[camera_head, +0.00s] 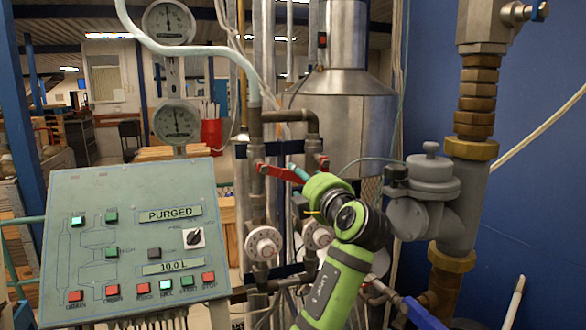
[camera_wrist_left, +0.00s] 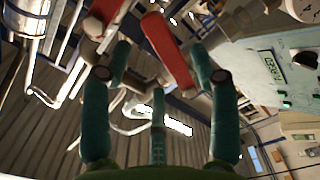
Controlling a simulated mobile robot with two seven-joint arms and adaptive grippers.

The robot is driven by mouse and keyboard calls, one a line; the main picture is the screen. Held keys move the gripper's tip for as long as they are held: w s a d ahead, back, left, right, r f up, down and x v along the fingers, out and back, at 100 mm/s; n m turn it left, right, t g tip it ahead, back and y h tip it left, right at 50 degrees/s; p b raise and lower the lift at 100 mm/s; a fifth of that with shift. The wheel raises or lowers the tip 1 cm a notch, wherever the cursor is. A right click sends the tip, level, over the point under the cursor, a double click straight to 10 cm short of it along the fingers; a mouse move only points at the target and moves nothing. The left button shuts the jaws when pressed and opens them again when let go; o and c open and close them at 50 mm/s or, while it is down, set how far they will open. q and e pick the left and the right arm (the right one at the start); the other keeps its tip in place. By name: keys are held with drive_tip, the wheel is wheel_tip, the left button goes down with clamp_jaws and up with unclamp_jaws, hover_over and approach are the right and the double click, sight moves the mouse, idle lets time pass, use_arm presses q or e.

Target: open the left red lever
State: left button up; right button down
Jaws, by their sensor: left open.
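The left red lever (camera_head: 278,172) sits on a vertical pipe in the middle of the head view and slants slightly down to the right. In the left wrist view this lever (camera_wrist_left: 168,50) lies between the spread fingertips. A second red lever (camera_head: 323,163) is on the pipe to its right, and part of it (camera_wrist_left: 104,11) shows at the top of the left wrist view. My left gripper (camera_head: 300,174) is open at the free end of the left lever, with teal fingers. Its fingers (camera_wrist_left: 160,66) show apart in the left wrist view; contact cannot be told. My right gripper is not in view.
A control panel (camera_head: 130,230) with buttons and a "PURGED" display stands at left. Two gauges (camera_head: 169,23) hang above it. Round white handwheels (camera_head: 265,245) sit below the levers. A thick pipe with a grey valve (camera_head: 432,175) stands at right, near my arm.

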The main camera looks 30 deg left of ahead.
sight(285, 174)
use_arm(q)
drive_tip(key=p+x, duration=0.3)
drive_tip(key=x, duration=0.2)
drive_tip(key=shift+s+a+r, duration=0.1)
drive_tip(key=shift+s, duration=0.05)
drive_tip(key=shift+w+a, duration=0.3)
drive_tip(key=shift+s+d, duration=0.1)
drive_tip(key=shift+d, duration=0.1)
clamp_jaws()
